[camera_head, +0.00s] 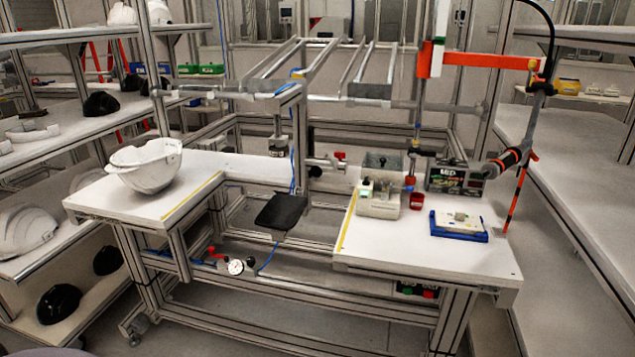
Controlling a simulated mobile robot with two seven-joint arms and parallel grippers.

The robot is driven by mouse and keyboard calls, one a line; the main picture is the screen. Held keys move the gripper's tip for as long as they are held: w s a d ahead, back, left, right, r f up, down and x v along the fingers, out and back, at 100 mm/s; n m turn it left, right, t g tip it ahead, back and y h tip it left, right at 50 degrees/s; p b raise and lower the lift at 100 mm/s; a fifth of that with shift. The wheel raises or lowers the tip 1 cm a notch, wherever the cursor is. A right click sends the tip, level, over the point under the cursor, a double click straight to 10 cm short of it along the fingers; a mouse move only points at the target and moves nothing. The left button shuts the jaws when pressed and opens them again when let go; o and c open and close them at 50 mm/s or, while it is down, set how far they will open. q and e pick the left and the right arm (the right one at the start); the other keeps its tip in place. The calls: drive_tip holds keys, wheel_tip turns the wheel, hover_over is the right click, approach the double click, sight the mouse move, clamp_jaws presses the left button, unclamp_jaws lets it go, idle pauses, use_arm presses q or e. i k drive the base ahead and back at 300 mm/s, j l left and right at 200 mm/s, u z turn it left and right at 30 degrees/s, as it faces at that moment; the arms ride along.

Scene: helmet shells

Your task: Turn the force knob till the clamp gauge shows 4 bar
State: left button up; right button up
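A small round gauge with a white face (236,267) sits low at the front, under the gap between the two table sections. Its needle and numbers are too small to read. A red handle or knob (214,253) is just left of the gauge on the same fittings, with blue tubing beside it. Another small red part (340,155) is on the black fixture at the back of the gap. I cannot tell which red part is the force knob. Neither of my grippers is in view.
A white helmet shell (147,165) stands on the left table section. The right section holds a grey box unit (379,199), a red cup (416,201), a black display box (455,178) and a blue tray (459,235). A dark plate (280,211) fills part of the gap. Shelves flank both sides.

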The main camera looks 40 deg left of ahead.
sight(251, 261)
drive_tip(key=u, duration=1.65)
